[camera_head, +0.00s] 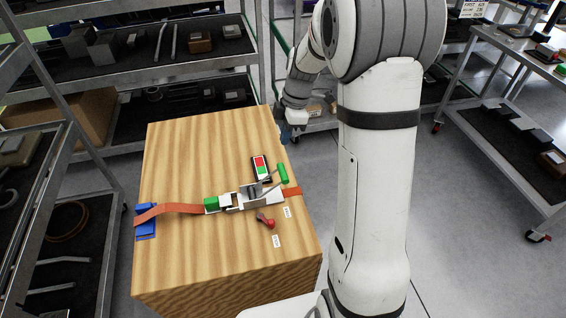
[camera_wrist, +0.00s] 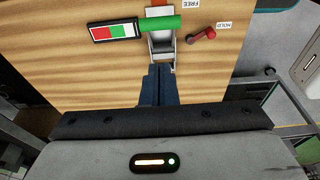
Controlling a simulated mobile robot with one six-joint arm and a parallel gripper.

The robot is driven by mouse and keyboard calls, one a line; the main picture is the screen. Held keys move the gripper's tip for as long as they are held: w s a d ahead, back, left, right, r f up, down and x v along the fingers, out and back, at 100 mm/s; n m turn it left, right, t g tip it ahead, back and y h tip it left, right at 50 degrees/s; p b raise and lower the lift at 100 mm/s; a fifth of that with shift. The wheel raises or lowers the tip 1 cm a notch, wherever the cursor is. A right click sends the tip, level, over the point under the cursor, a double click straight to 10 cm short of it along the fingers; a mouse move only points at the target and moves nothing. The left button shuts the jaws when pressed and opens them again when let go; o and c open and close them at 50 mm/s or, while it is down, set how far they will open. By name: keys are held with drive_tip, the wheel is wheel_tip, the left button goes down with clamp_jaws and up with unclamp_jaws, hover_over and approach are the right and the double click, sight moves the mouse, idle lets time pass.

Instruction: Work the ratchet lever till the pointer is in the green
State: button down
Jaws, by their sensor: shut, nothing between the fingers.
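The ratchet lever's green handle (camera_head: 283,173) stands at the right of a metal ratchet (camera_head: 232,199) on the wooden block; in the wrist view the handle (camera_wrist: 162,24) lies across the ratchet. A gauge (camera_head: 261,167) with red and green fields is beside it, also in the wrist view (camera_wrist: 114,32); I cannot make out its pointer. A small red-ended lever (camera_head: 267,221) sits on the other side, its red end nearer the HOLD label (camera_wrist: 224,25) than the FREE label (camera_wrist: 190,4). My gripper (camera_wrist: 158,70) is shut and empty, its tips just short of the green handle.
An orange strap (camera_head: 172,209) runs from the ratchet to a blue bracket (camera_head: 146,222) at the left edge of the wooden block (camera_head: 220,265). Loaded shelves stand behind and left, and a cart (camera_head: 510,100) at right. The block's front top is clear.

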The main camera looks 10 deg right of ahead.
drive_tip(key=p, duration=0.1)
approach(281, 171)
drive_tip(key=x, duration=0.5)
drive_tip(key=shift+a, duration=0.35)
drive_tip(key=shift+d+f, duration=0.15)
drive_tip(key=shift+f, duration=0.65)
